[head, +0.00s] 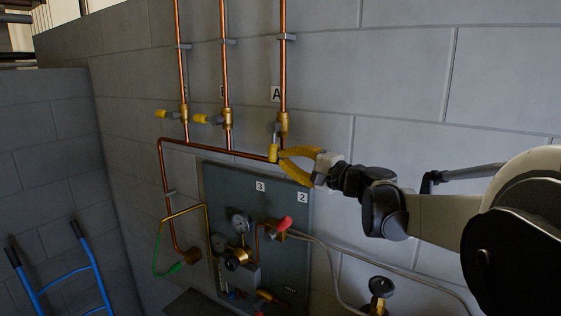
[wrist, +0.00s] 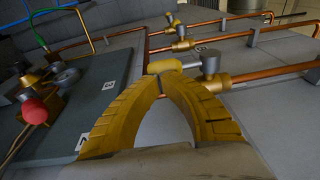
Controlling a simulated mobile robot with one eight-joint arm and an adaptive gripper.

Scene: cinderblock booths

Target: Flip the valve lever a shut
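Valve lever a (head: 273,149) has a grey arm and a yellow handle and hangs down from its brass valve (head: 283,123) under the "A" label, along its copper pipe. Its yellow handle also shows in the wrist view (wrist: 164,66), just beyond my fingertips. My gripper (head: 281,155) has yellow fingers and reaches in from the right. In the wrist view my gripper (wrist: 163,80) has its fingers arched together, tips almost meeting, with no object clearly between them. The tips are at or very close to the handle; contact cannot be told.
Two other yellow-handled levers (head: 167,114) (head: 207,119) point left on neighbouring pipes. A dark panel (head: 220,180) below holds a gauge (head: 240,222) and a red knob (head: 285,223). A copper cross pipe runs just under the valves. A blue hand truck (head: 92,262) stands lower left. The wall at upper right is bare.

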